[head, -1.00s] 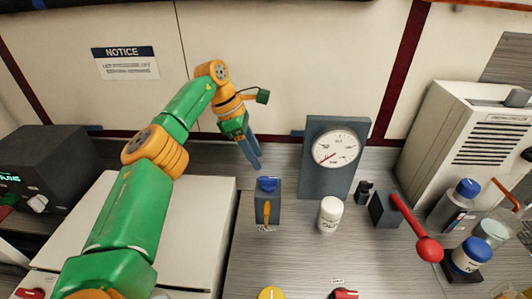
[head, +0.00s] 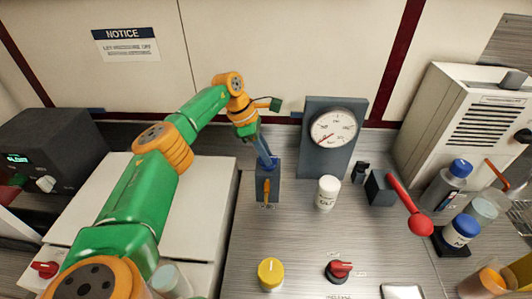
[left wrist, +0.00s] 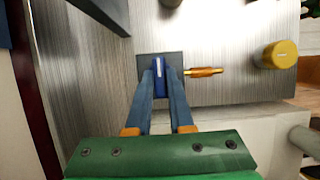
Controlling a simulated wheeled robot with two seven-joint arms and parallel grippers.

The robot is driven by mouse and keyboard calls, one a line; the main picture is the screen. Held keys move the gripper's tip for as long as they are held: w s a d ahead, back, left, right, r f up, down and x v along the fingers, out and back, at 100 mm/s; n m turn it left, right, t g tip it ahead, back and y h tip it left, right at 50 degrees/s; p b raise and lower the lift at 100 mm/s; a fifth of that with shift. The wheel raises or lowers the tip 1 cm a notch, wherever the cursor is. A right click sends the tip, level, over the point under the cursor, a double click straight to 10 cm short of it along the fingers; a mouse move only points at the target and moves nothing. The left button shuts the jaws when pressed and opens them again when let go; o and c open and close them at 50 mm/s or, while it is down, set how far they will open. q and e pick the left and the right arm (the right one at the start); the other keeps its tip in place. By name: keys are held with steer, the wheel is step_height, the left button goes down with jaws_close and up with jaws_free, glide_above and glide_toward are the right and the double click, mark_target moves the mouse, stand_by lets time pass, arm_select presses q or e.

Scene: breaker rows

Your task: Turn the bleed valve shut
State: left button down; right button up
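The bleed valve is a small dark grey block (head: 274,187) on the bench, with a blue lever (left wrist: 159,72) on top and a brass spout (head: 266,190) on its front; the spout also shows in the left wrist view (left wrist: 206,72). My left gripper (head: 268,163) points down at the top of the block. In the left wrist view its two blue fingertips (left wrist: 161,78) stand on either side of the lever, very close to it. I cannot tell whether they press on it. The fingers hide part of the lever. My right gripper is not in view.
A gauge (head: 334,127) on a grey stand is behind and right of the valve. A white jar (head: 327,192), a red-knobbed lever (head: 408,208), a yellow knob (head: 271,273) and a red switch (head: 339,271) are nearby. Bare bench lies in front of the valve.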

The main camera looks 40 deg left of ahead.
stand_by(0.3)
arm_select(q)
steer(key=n+t+y, duration=0.1)
steer(key=n, duration=0.3)
steer(key=shift+s+r+p, duration=0.1)
steer(key=shift+p, duration=0.3)
steer(key=n, duration=0.2)
steer(key=n+t+y, duration=0.1)
steer(key=n, duration=0.1)
steer(key=shift+d+y, duration=0.2)
steer(key=shift+y, duration=0.1)
steer(key=n+y+b, duration=0.1)
steer(key=n, duration=0.2)
steer(key=n+y+b, duration=0.1)
steer(key=n, duration=0.1)
steer(key=shift+d+n, duration=0.15)
steer(key=shift+n, duration=0.25)
steer(key=shift+n+y+b, duration=0.7)
steer(key=shift+n, duration=1.5)
steer(key=c, duration=0.8)
jaws_free()
